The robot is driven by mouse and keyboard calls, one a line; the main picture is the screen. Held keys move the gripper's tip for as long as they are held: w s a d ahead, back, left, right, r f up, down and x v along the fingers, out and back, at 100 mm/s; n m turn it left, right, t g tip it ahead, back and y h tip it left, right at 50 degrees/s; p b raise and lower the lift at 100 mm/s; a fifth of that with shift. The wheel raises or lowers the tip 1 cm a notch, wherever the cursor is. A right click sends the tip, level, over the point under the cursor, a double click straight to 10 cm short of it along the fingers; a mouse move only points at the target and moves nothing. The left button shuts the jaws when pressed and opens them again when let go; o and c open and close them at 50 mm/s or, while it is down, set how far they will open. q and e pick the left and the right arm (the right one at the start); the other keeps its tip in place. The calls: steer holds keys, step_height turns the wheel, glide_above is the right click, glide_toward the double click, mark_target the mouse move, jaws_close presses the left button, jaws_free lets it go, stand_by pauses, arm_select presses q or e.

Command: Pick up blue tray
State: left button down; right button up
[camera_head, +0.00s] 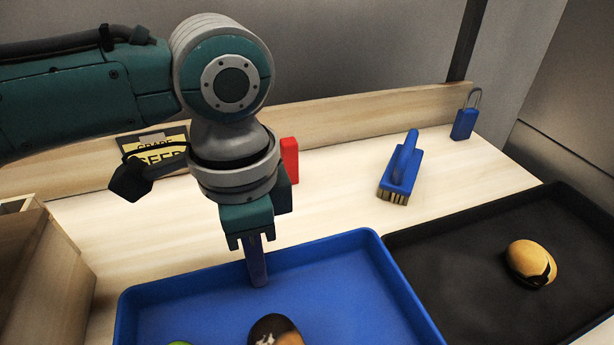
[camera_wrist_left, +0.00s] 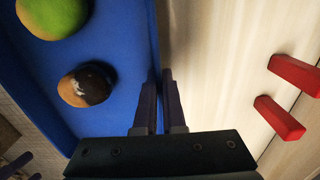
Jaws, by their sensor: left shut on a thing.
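The blue tray (camera_head: 345,268) lies on the wooden table at the lower middle of the head view. It holds a brown potato with a dark patch (camera_head: 274,331) and a green item (camera_head: 180,343), cut off by the frame edge. In the left wrist view the blue tray (camera_wrist_left: 115,35) also shows with the green potato (camera_wrist_left: 52,14) and the dark-patched potato (camera_wrist_left: 86,86). My left gripper (camera_head: 258,272) points down at the tray's far wall, and its fingers (camera_wrist_left: 159,95) are shut on that wall, one on each side.
A black tray (camera_head: 440,280) with a dark-patched potato (camera_head: 531,263) stands right beside the blue tray. Behind are a blue brush (camera_head: 401,170), a blue padlock-like block (camera_head: 465,122), a red block (camera_head: 290,159) and a yellow sign (camera_head: 158,147). A wooden box (camera_head: 40,270) is at left.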

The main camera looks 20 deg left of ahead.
arm_select(q)
step_height(320, 180, up, 17)
steer(key=p, duration=0.3)
steer(key=shift+r, duration=0.15)
steer(key=s+a+r+n+p, duration=0.1)
steer(key=s+r+n+p, duration=0.1)
steer(key=r+p, duration=1.4)
steer(key=s+a+r+n+p, duration=0.2)
steer(key=r+n+p, duration=0.3)
steer(key=r+p, duration=1.2)
steer(key=s+a+r+n+p, duration=0.1)
steer(key=r+n+p, duration=0.3)
steer(key=r+p, duration=1.2)
step_height(320, 180, up, 8)
steer(key=shift+s+a+r, duration=0.15)
steer(key=shift+s+a, duration=0.05)
steer(key=shift+s, duration=0.65)
